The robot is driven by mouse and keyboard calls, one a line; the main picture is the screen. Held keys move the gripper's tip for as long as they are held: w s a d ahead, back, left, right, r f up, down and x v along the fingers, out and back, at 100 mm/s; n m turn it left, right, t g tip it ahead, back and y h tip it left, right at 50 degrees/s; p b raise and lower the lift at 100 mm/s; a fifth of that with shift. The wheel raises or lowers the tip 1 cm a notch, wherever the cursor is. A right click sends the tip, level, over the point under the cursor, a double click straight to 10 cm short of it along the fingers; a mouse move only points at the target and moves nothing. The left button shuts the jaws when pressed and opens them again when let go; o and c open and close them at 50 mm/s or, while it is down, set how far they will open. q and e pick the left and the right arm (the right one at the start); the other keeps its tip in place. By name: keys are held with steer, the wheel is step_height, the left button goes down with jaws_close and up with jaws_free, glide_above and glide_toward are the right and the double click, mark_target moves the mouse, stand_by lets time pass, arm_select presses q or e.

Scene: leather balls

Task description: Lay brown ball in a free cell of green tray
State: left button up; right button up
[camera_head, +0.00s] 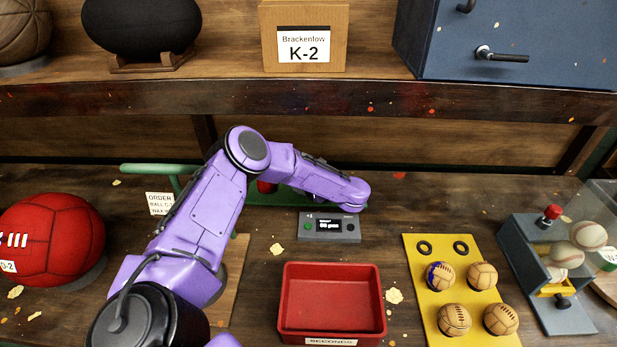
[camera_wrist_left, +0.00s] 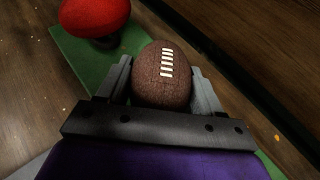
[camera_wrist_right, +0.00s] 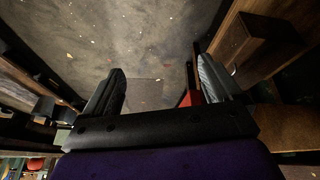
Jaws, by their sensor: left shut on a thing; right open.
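The brown ball (camera_wrist_left: 165,88), an oval with white laces, sits between the jaws of my left gripper (camera_wrist_left: 163,75), which is shut on it. The green tray (camera_wrist_left: 72,62) lies below in the left wrist view. A red ball (camera_wrist_left: 95,16) rests at its far end on a dark seat. I cannot tell whether the brown ball touches the tray. In the head view the tray (camera_head: 290,203) and red ball (camera_head: 266,187) show partly behind my purple left arm, which hides the gripper and brown ball. My right gripper (camera_wrist_right: 160,82) is open and empty, above bare floor.
A red bin (camera_head: 332,300) is in front, empty. A yellow tray (camera_head: 418,262) with several tan balls stands right, beside a grey device (camera_head: 545,285). A large red ball (camera_head: 50,240) sits left. A shelf (camera_head: 230,97) spans the back.

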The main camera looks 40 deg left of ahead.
arm_select(q)
steer(key=shift+s+r, duration=0.4)
steer(key=shift+s, duration=0.05)
steer(key=shift+s+a+f, duration=0.1)
steer(key=shift+s+a, duration=0.05)
steer(key=o, duration=1.1)
steer(key=shift+w+f, duration=0.5)
steer(key=shift+w, duration=0.15)
steer(key=shift+o, duration=1.1)
steer(key=shift+w+f, duration=0.1)
steer(key=shift+w, duration=0.05)
steer(key=shift+s+r, duration=0.35)
steer(key=shift+r, duration=0.25)
steer(key=b+v, duration=0.4)
steer(key=v, duration=0.7)
steer(key=shift+w+f, duration=0.15)
steer(key=shift+f, duration=0.05)
steer(key=shift+d+r, duration=0.2)
steer(key=shift+d, duration=0.3)
arm_select(e)
steer(key=f, duration=0.4)
steer(key=shift+s+a, duration=0.1)
steer(key=shift+s, duration=0.15)
